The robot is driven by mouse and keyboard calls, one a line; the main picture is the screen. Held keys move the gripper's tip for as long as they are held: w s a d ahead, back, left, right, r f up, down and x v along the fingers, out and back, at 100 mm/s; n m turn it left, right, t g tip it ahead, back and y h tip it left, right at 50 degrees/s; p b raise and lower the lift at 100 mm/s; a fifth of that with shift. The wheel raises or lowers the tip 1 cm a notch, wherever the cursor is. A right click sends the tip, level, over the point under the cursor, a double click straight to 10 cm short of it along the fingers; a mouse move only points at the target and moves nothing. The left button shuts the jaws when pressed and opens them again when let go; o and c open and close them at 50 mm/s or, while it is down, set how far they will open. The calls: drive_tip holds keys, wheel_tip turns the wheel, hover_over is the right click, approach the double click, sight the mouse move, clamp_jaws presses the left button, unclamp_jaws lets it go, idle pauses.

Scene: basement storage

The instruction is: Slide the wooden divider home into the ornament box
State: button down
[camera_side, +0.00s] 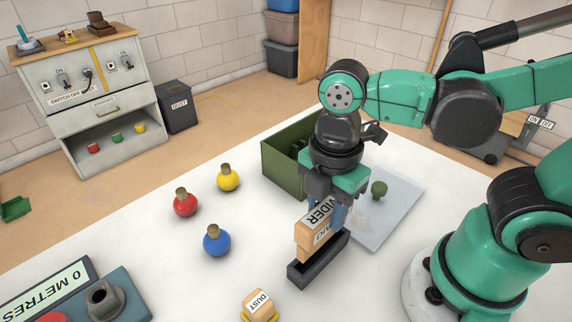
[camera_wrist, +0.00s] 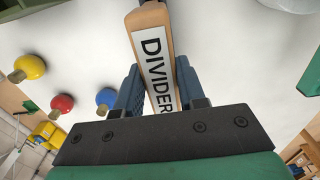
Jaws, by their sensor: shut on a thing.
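My gripper (camera_side: 330,208) is shut on the wooden divider (camera_side: 305,240), a light wood piece with a white label. In the wrist view the divider (camera_wrist: 156,65) sits between the two blue fingers, its label reading DIVIDER. In the side view its lower part is at a narrow dark holder (camera_side: 318,262); I cannot tell whether it stands in the holder or just above it. The green ornament box (camera_side: 281,172) is behind and left of my gripper, open at the top, with dark green shapes inside. My gripper hides part of the box.
Red (camera_side: 185,204), yellow (camera_side: 228,180) and blue (camera_side: 216,241) ornaments stand on the white table left of my gripper. A green ornament (camera_side: 379,189) sits on a pale sheet (camera_side: 398,212) to the right. A block labelled DUST (camera_side: 258,304) is in front.

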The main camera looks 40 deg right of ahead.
sight(327, 207)
wheel_tip(327, 207, up, 10)
drive_tip(key=shift+r, duration=0.1)
drive_tip(key=w+d+r+m, duration=0.1)
drive_tip(key=w+d+m, duration=1)
drive_tip(key=w+m, duration=0.2)
drive_tip(key=w+d+f+m, duration=0.3)
drive_tip(key=d+f+m, duration=0.2)
drive_tip(key=d+f, duration=0.1)
drive_tip(key=shift+f, duration=2.85)
drive_tip(key=shift+f, duration=2.25)
